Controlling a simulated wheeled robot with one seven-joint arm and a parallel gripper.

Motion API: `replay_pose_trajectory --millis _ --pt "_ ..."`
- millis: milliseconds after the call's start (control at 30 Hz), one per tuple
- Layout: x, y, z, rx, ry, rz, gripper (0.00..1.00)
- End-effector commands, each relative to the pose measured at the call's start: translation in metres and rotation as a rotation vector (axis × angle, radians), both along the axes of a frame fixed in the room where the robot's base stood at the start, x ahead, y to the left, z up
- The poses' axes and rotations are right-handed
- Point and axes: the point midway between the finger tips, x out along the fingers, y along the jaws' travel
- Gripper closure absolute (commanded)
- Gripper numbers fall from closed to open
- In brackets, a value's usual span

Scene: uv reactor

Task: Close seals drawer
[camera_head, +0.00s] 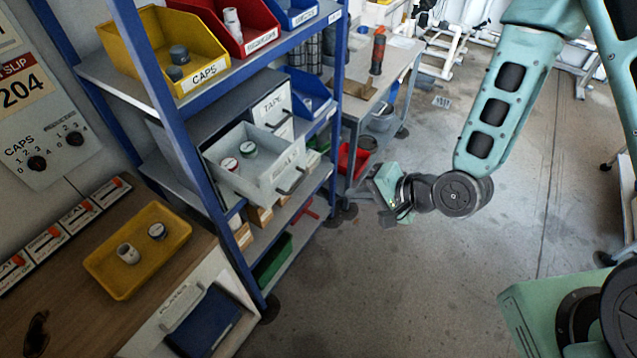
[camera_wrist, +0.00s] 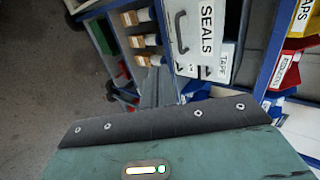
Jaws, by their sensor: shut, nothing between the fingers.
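The seals drawer (camera_head: 222,181) is a light grey open-topped box pulled out of the grey cabinet on the blue rack. Two small round-topped items lie inside it. Its front has a label and a dark handle (camera_head: 292,181). In the wrist view the drawer front (camera_wrist: 206,60) reads SEALS, turned sideways, with its handle (camera_wrist: 180,34) beside the word. My gripper (camera_head: 374,196) is shut and empty, to the right of the drawer and apart from it, over the floor. In the wrist view, my gripper's body fills the bottom and its fingertips are hard to make out.
The TAPE drawer (camera_head: 272,107) sits beside the seals drawer and looks closed. A yellow CAPS bin (camera_head: 205,80) and a red bin (camera_head: 262,36) stand on the shelf above. A workbench (camera_head: 360,101) stands behind the rack. A yellow tray (camera_head: 112,274) lies at left. Floor beside my arm is open.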

Motion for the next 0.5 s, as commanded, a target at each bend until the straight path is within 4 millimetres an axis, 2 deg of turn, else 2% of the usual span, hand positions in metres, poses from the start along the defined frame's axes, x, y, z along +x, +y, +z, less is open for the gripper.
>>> replay_pose_trajectory --millis 200,500 --pt "0.007 0.008 -0.015 -0.002 -0.007 0.003 1.0" --pt "0.016 0.018 -0.023 0.004 -0.006 0.004 1.0"
